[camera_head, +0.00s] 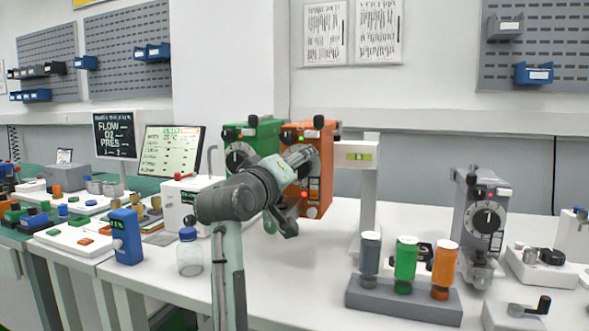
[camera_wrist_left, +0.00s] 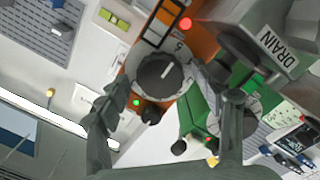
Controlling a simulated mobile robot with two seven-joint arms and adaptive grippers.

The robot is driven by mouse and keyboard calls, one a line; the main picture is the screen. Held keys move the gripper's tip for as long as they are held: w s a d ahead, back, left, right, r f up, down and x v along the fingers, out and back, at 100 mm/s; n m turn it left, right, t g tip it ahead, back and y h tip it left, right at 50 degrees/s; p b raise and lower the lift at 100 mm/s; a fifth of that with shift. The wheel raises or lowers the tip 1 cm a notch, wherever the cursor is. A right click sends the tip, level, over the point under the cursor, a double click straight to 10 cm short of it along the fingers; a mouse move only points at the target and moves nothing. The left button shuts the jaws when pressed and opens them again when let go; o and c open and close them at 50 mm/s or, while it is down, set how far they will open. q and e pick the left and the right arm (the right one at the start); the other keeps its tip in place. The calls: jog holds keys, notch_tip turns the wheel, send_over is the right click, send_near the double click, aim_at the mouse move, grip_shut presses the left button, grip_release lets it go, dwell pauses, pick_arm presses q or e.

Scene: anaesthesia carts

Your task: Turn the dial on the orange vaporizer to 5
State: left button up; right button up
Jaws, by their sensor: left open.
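The orange vaporizer (camera_head: 318,180) stands beside the green vaporizer (camera_head: 262,136) at the middle of the bench. My left gripper (camera_head: 296,188) is in front of the orange one and hides most of its dial. In the left wrist view the dark round dial (camera_wrist_left: 158,72) with a pale pointer line sits on a light scale ring on the orange vaporizer (camera_wrist_left: 200,45). My left gripper (camera_wrist_left: 162,90) is open, with a finger on either side of the dial. I cannot tell whether the fingers touch it. My right gripper is not in view.
A grey vaporizer (camera_head: 482,218) with a dial stands to the right. A grey block (camera_head: 400,300) holding several coloured cylinders is at the front right. A clear bottle with a blue cap (camera_head: 190,255) and a blue device (camera_head: 127,236) stand at the left. A post stands right of the orange vaporizer.

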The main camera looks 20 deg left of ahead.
pick_arm(q)
jog(key=shift+s, duration=0.1)
jog(key=s, duration=1.2)
jog(key=shift+a, duration=0.4)
jog(key=shift+w, duration=0.15)
jog(key=w, duration=1.2)
jog(key=shift+d, duration=0.4)
jog(key=shift+s, duration=0.1)
